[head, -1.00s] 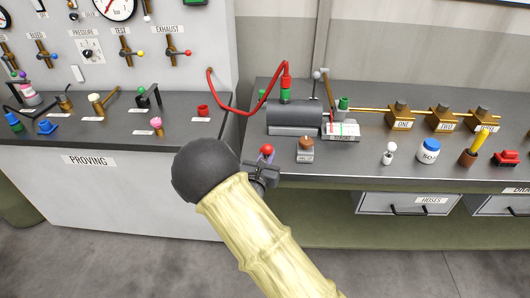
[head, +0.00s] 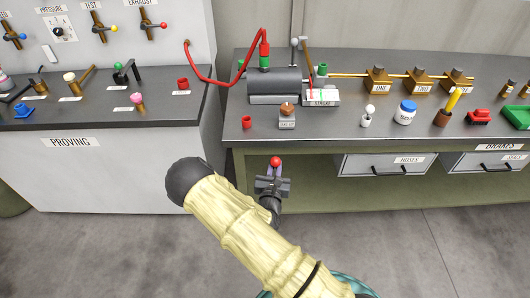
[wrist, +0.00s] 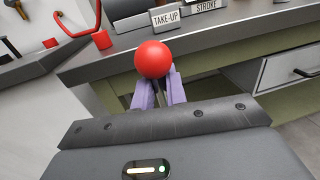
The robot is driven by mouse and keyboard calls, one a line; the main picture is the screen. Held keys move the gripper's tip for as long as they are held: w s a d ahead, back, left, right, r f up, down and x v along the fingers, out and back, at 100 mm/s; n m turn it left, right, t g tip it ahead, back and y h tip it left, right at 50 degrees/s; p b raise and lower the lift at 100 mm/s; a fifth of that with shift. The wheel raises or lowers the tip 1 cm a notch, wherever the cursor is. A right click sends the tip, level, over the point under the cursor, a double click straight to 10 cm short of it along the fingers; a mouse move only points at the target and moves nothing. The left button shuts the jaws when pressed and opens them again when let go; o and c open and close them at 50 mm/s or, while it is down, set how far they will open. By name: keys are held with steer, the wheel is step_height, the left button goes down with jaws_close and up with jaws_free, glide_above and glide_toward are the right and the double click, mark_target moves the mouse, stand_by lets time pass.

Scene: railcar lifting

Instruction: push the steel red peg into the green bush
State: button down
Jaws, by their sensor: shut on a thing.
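The steel red peg shows as a red ball head (head: 275,161) on a thin steel shank. My gripper (head: 272,172) is shut on it, in front of the right bench's front edge. In the wrist view the red ball (wrist: 153,60) sits above the purple fingers of my gripper (wrist: 159,92), with a bit of grey shank between them. A small green bush-like cylinder (head: 322,70) stands at the back of the right bench, behind the STROKE block. Its hole cannot be made out. The peg is well apart from it.
A red bush (head: 246,121) stands near the bench's front left corner, beside the TAKE-UP block (head: 287,122). A grey cylinder (head: 274,80) carries a green collar (head: 264,61) with a red hose. A white ball-topped piece (head: 368,115) and a jar (head: 405,113) stand further right.

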steer(key=s+d+f+n+y, duration=0.2)
steer(key=s+d+f+y, duration=0.1)
steer(key=s+d+f, duration=0.5)
steer(key=shift+f, duration=0.95)
steer(key=shift+s+d, duration=0.1)
